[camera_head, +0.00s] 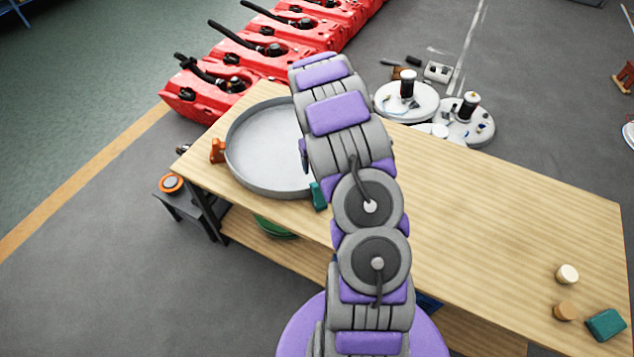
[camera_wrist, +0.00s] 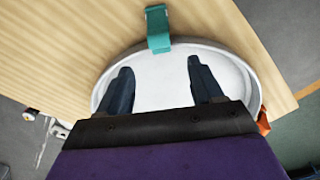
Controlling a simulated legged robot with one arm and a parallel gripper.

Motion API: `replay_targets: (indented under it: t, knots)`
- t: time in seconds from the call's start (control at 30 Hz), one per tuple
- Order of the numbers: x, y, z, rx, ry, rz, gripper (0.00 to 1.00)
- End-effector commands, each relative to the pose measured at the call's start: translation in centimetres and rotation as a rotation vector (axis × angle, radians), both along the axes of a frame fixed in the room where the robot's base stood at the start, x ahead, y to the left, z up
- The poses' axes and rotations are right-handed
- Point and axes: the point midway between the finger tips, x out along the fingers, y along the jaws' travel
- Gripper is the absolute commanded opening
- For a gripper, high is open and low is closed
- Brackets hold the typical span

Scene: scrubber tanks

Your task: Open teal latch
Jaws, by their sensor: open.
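The teal latch (camera_head: 319,196) sits at the rim of a round grey-white pan (camera_head: 262,155) on the wooden table, partly beside my arm in the head view. In the wrist view the teal latch (camera_wrist: 157,28) lies across the pan's rim, beyond my fingertips. My gripper (camera_wrist: 159,66) is open and empty, its two dark fingers apart over the pan's white inside (camera_wrist: 160,88). The latch lies above the gap between the fingers in the picture; no contact shows. In the head view my gripper is hidden behind my arm.
An orange latch (camera_head: 217,151) sits on the pan's other side. A teal block (camera_head: 605,324) and two small round pieces (camera_head: 567,274) stand at the table's right end. Red tanks (camera_head: 250,60) and white discs (camera_head: 405,103) are behind the table. The table's middle right is clear.

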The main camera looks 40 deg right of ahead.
Motion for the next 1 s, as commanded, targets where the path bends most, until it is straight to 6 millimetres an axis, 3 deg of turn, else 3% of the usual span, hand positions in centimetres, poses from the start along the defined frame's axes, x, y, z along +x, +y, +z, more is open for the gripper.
replay_targets:
  t: [0.1, 0.43, 0.6, 1.0]
  knots:
    - [-0.1, -0.1, -2.8, 0.007, 0.004, 0.000, 0.66]
    - [-0.2, -0.8, -8.8, 0.013, 0.003, -0.001, 0.66]
    - [-0.1, -0.5, -10.2, 0.008, 0.001, -0.001, 0.66]
    - [-0.1, -0.5, -10.7, 0.007, 0.000, 0.000, 0.64]
